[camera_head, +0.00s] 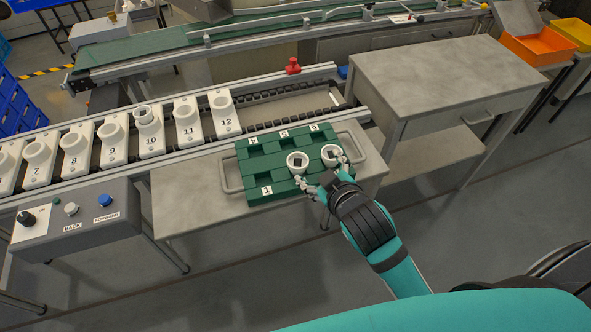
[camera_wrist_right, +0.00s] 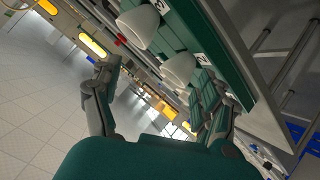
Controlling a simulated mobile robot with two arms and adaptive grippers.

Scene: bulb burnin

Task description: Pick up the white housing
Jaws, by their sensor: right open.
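Two white round housings stand in the green tray: the left housing (camera_head: 297,160) and the right housing (camera_head: 331,153), each with a dark square in its top. My right gripper (camera_head: 321,171) is open and empty at the tray's front right. One fingertip is near the left housing's front edge, the other near the right housing; contact cannot be told. In the right wrist view, one housing (camera_wrist_right: 180,70) lies ahead between the spread fingers and another housing (camera_wrist_right: 138,25) is farther up. My left gripper is not in view.
The green tray (camera_head: 262,170), with numbered compartments, sits on a grey table (camera_head: 190,200). Behind it, a conveyor carries a row of numbered white holders (camera_head: 186,120). A control box (camera_head: 75,217) is at left. A grey side table (camera_head: 440,75) at right is clear.

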